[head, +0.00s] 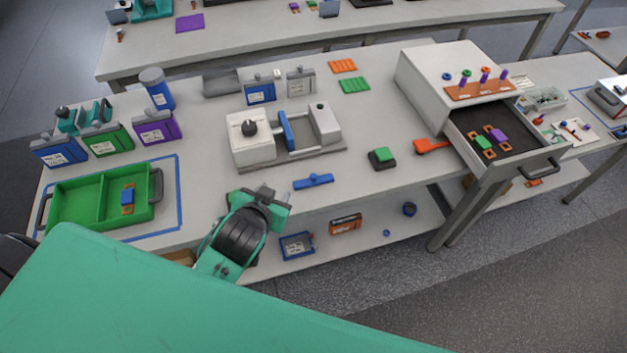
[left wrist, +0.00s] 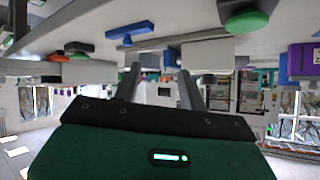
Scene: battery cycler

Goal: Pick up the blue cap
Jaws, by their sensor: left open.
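Several small blue round things show, and I cannot tell for sure which is the blue cap. A small blue disc (head: 386,233) lies on the lower shelf, near a darker blue round piece (head: 409,209). My left gripper (head: 265,194) is at the table's front edge, left of a blue T-shaped piece (head: 313,181), touching none of these. In the left wrist view its two fingers (left wrist: 161,88) are apart with nothing between them. My right gripper is not in view.
A green tray (head: 103,182) with a blue and orange piece is at left. A white fixture (head: 290,138) stands mid-table. A green button (head: 382,158) is right of it. The open drawer (head: 560,158) juts out at right. The lower shelf (head: 350,252) holds several items.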

